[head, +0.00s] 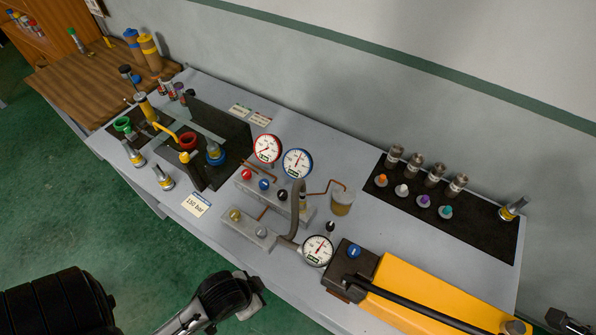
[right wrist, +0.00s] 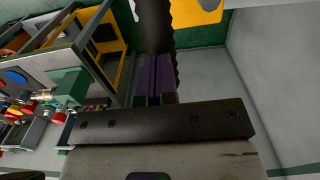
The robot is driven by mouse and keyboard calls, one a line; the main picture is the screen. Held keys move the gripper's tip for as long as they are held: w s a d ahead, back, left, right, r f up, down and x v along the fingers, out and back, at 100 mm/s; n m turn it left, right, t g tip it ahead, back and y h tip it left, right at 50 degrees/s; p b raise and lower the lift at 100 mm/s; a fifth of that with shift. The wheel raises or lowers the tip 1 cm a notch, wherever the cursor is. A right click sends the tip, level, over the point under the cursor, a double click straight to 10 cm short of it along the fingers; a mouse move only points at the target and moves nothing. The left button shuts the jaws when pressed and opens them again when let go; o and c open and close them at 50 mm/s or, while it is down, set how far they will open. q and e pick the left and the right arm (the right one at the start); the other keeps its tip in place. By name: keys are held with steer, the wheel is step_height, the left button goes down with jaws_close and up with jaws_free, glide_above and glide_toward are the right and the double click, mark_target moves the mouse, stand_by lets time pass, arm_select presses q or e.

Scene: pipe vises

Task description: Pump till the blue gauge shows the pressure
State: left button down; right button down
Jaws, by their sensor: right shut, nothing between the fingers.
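The blue-rimmed gauge (head: 297,163) stands at the middle of the bench; its needle points roughly upward and its digits are too small to read. A card (head: 197,204) at the front edge seems to read "130 bar" or "150 bar". The yellow hand pump (head: 438,291) has a long black lever (head: 420,309) lying low along it, a blue knob (head: 354,251) and its own gauge (head: 317,250). My right gripper's purple fingers (right wrist: 155,78) are shut and empty in the right wrist view. One of my left arm's links shows at the bottom of the head view; its fingers are not visible.
A red-rimmed gauge (head: 266,148) stands beside the blue one. A valve block with red (head: 246,174), blue (head: 264,184) and black knobs is in front. A cup (head: 342,202) stands to its right. A black mat (head: 485,222) holds several fittings. The pipe vises stand at left.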

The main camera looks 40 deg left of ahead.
steer(key=shift+d+f+b, duration=0.2)
steer(key=shift+f+b, duration=0.65)
steer(key=shift+f, duration=0.2)
steer(key=shift+d+f+b, duration=0.1)
steer(key=shift+f+b, duration=0.2)
steer(key=shift+f, duration=0.05)
steer(key=shift+d+f, duration=0.1)
steer(key=shift+f, duration=0.1)
steer(key=shift+w+d+f+b, duration=0.1)
steer(key=shift+d+f+b, duration=0.05)
steer(key=shift+f+b, duration=0.6)
steer(key=shift+r+p, duration=0.4)
steer(key=shift+r, duration=0.35)
steer(key=shift+a+r+p, duration=0.35)
steer(key=shift+r+p, duration=0.05)
steer(key=shift+r, duration=0.4)
steer(key=shift+a+r+p, duration=0.35)
steer(key=shift+r+p, duration=0.05)
steer(key=shift+r, duration=1)
